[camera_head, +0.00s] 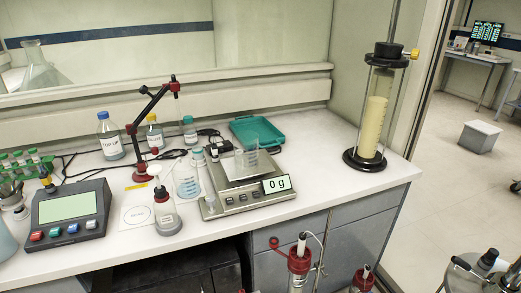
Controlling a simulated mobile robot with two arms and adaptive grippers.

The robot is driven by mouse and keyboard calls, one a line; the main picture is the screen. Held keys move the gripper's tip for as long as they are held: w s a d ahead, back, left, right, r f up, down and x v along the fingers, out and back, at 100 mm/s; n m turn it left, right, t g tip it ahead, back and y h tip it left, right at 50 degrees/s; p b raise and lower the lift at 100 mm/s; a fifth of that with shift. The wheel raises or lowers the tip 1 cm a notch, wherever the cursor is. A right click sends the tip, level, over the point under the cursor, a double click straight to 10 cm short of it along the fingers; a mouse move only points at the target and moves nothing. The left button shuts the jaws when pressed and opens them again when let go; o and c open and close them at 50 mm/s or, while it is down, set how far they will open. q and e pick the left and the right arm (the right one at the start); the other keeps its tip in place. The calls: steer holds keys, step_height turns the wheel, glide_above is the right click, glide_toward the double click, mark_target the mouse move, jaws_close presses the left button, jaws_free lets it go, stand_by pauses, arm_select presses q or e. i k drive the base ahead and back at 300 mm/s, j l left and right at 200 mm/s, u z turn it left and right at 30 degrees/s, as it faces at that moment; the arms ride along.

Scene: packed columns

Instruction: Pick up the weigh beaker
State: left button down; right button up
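The weigh beaker appears to be the clear, empty-looking glass beaker (249,158) standing upright on the pan of the balance (240,201). The balance display (276,185) reads 0 g. A second clear beaker with blue markings (187,184) stands on the bench to the left of the balance.
A flask (166,215) and a red-based jointed stand (141,173) stand left of the balance; a grey control box (67,216) is farther left. A teal tray (257,133) lies behind. A tall packed column (373,127) stands at right. Bare bench lies between balance and column.

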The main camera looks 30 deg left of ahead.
mark_target(247, 151)
steer(key=u, duration=1.4)
